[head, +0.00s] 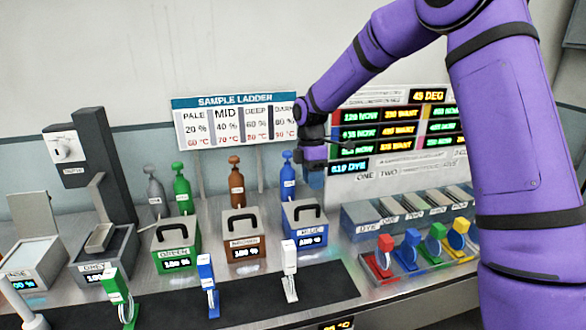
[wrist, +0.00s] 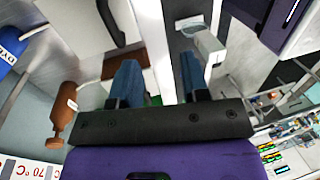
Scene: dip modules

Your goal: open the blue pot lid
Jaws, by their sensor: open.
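The blue pot (head: 291,216) stands at the right end of a row of pots in the head view. Its lid carries a black arched handle (head: 303,211) and looks closed. My gripper (head: 315,182) hangs above and slightly right of it, apart from the handle. In the wrist view my gripper (wrist: 160,80) shows its two blue fingers spread, with nothing held between them. A dark curved handle (wrist: 111,22) shows beyond the left finger there; I cannot tell which pot it belongs to.
The brown pot (head: 243,250) and green pot (head: 176,261) stand to the left. A blue bottle (head: 287,180) and brown bottle (head: 236,185) stand behind. A white-handled clip (head: 290,258) stands on the dark strip in front. Coloured clips (head: 408,252) stand at right.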

